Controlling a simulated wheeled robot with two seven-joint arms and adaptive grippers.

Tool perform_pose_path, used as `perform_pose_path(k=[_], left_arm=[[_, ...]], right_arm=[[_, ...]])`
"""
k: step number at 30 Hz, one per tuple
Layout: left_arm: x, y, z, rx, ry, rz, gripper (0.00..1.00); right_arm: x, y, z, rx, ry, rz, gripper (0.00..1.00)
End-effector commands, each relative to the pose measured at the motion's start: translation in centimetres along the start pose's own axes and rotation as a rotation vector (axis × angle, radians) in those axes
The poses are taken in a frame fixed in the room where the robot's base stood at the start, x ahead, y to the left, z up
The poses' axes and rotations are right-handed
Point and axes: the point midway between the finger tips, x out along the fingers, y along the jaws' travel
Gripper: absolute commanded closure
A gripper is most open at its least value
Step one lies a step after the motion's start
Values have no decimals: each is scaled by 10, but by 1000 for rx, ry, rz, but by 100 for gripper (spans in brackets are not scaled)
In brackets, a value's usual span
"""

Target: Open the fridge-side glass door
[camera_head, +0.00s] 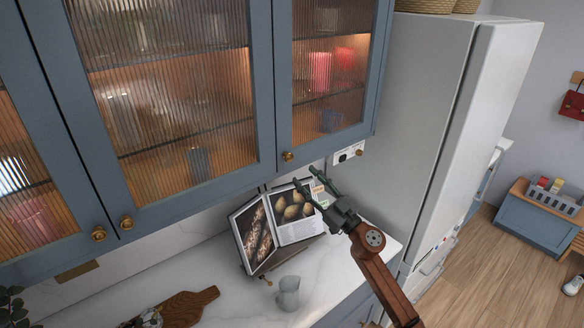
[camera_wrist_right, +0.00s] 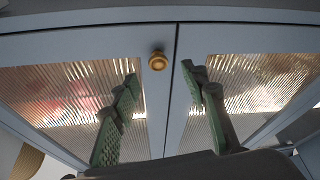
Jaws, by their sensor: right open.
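The fridge-side glass door (camera_head: 333,75) is the blue-framed, ribbed-glass door beside the fridge, and it looks shut. Its round brass knob (camera_head: 287,156) is at its lower left corner. My right gripper (camera_head: 306,178) is open and empty, with its fingers pointing up toward the cabinet, just below and right of the knob in the head view. In the right wrist view the knob (camera_wrist_right: 158,60) appears beyond and between the two spread fingertips (camera_wrist_right: 160,80), apart from them. That door (camera_wrist_right: 80,95) fills the left side there. My left gripper is not in view.
The neighbouring glass door (camera_head: 170,90) adjoins on the left. A tall pale fridge (camera_head: 410,110) stands close on the right. Below, an open cookbook (camera_head: 293,215), a grey jug (camera_head: 288,293) and a wooden board (camera_head: 188,306) are on the white counter.

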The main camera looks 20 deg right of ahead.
Motion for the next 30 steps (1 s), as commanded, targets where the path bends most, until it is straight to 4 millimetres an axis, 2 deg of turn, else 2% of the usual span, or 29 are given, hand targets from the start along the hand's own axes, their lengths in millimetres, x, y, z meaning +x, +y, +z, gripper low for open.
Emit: perform_pose_path(k=[6, 12, 18, 30], left_arm=[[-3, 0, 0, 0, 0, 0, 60], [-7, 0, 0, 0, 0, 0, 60], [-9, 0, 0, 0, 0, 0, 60], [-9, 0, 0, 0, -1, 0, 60]], right_arm=[[21, 5, -10, 2, 13, -6, 59], [54, 4, -10, 3, 11, -5, 59], [75, 4, -8, 1, 10, -6, 59], [81, 4, -8, 1, 9, -6, 61]])
